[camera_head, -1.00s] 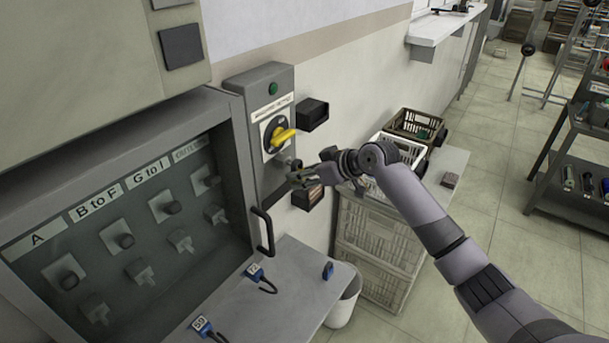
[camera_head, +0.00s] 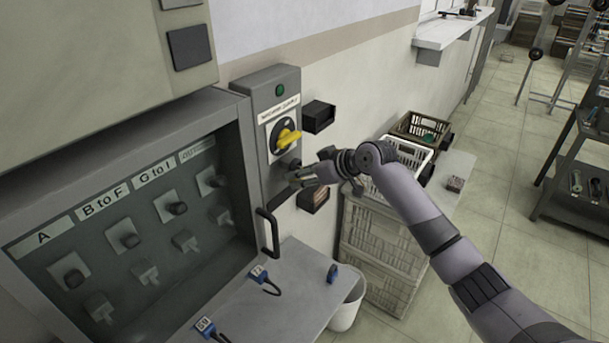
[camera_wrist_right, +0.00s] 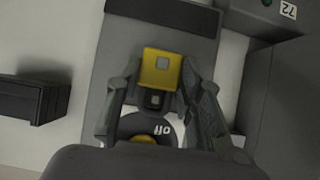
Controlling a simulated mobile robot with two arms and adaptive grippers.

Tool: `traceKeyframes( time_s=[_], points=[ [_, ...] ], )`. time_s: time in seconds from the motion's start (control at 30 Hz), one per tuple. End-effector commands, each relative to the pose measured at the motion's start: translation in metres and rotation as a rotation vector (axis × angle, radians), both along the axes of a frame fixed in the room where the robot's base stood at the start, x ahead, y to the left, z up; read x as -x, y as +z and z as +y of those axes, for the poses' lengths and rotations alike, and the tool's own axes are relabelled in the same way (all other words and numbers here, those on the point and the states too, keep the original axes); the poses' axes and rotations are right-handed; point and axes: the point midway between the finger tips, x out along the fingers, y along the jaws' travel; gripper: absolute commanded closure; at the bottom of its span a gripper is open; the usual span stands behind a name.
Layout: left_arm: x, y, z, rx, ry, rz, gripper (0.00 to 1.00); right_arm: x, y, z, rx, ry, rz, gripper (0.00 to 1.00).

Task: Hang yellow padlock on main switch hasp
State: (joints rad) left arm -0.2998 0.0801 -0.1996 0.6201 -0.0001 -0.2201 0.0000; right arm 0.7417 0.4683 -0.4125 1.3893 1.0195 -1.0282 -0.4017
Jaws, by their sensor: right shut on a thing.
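The main switch (camera_head: 285,137) is a yellow rotary handle on a black dial, mounted on a grey upright box. In the right wrist view its dial (camera_wrist_right: 148,128) reads "off". My right gripper (camera_head: 297,178) is just below the yellow handle, close to the front of the box. In the right wrist view the gripper (camera_wrist_right: 160,90) is shut on the yellow padlock (camera_wrist_right: 160,66), a squarish yellow body between the two fingers. The padlock cannot be made out in the head view. The hasp cannot be clearly told apart. My left gripper is out of view.
A grey cabinet with a dark panel of labelled switches (camera_head: 130,225) stands left, with a black handle (camera_head: 268,232). Blue tagged items (camera_head: 262,274) lie on the shelf below. Two black boxes (camera_head: 319,117) are on the wall. Crates (camera_head: 385,235) stand at right.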

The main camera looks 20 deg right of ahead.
Motion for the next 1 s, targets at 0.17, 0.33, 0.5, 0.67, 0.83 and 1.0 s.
traceKeyframes(
  time_s=[0.17,0.33,0.5,0.67,0.83,1.0],
  points=[
    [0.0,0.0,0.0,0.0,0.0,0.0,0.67,0.0,0.001,0.0,0.0,0.001,-0.001,0.99],
    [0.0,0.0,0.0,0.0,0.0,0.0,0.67,0.0,0.0,0.0,0.0,0.001,-0.001,0.99],
    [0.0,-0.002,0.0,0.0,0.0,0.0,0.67,0.0,-0.004,0.0,0.0,0.001,-0.001,0.99],
    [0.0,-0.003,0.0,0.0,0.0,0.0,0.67,0.0,-0.007,0.0,0.0,0.001,0.0,0.99],
    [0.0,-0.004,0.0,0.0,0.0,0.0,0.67,0.001,-0.01,0.0,0.001,0.001,0.003,0.99],
    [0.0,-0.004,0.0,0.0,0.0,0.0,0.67,0.001,-0.011,0.0,0.002,0.002,0.004,0.99]
  ],
)
